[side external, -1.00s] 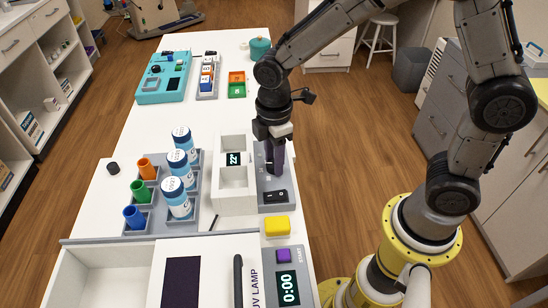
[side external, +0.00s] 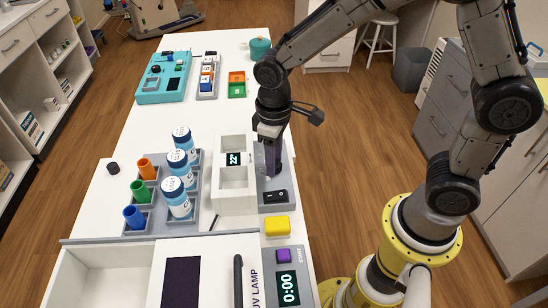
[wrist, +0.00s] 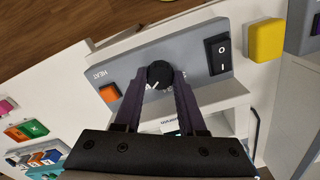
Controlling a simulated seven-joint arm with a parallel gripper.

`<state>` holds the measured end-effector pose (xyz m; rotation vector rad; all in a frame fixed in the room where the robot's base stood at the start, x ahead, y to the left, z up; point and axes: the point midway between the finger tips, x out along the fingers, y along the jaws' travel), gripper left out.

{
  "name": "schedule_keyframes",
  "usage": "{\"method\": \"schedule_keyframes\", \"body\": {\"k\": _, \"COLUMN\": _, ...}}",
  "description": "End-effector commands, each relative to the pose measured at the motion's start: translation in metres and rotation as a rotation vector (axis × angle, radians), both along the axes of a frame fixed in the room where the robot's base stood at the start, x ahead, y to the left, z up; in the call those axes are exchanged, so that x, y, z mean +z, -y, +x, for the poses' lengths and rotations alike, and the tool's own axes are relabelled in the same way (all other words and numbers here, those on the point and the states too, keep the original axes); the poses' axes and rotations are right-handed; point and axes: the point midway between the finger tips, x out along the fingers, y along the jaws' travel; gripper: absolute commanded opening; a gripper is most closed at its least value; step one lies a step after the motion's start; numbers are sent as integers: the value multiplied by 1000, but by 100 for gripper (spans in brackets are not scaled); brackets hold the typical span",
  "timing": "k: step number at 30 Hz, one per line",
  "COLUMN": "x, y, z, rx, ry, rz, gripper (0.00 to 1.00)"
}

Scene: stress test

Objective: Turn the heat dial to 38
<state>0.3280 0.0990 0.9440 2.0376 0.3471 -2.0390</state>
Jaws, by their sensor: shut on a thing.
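The heat dial (wrist: 159,75) is a round black knob with a white pointer line on a grey panel (wrist: 195,48) marked HEAT in the wrist view. My gripper (wrist: 160,84) is shut on the dial, with one dark purple finger on each side of it. In the side external view my gripper (side external: 272,172) points down at the panel (side external: 273,208) and hides the dial. The display (side external: 233,159) on the white two-well heater block (side external: 233,207) reads 22. The scale marks around the dial are mostly hidden by the fingers.
A black rocker switch (wrist: 218,54) sits beside the dial, and an orange square (wrist: 110,92) is on its other side. A yellow block (side external: 277,226) lies near the panel. White-capped bottles (side external: 178,197) stand in a grey rack left of the heater.

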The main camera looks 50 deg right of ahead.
Motion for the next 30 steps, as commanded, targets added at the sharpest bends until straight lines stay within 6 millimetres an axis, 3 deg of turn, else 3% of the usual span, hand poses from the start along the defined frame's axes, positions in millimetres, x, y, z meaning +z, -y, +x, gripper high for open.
{"method": "schedule_keyframes", "body": {"k": 22, "x": 2, "y": 0, "z": 1, "rx": -93, "ry": 4, "rz": 1, "gripper": 0}}
{"method": "schedule_keyframes", "body": {"k": 23, "x": 2, "y": 0, "z": 1, "rx": -93, "ry": 4, "rz": 1, "gripper": 42}}
{"method": "schedule_keyframes", "body": {"k": 24, "x": 2, "y": 0, "z": 1, "rx": -93, "ry": 5, "rz": 2, "gripper": 49}}
{"method": "schedule_keyframes", "body": {"k": 30, "x": 1, "y": 0, "z": 1, "rx": -92, "ry": 2, "rz": 1, "gripper": 52}}
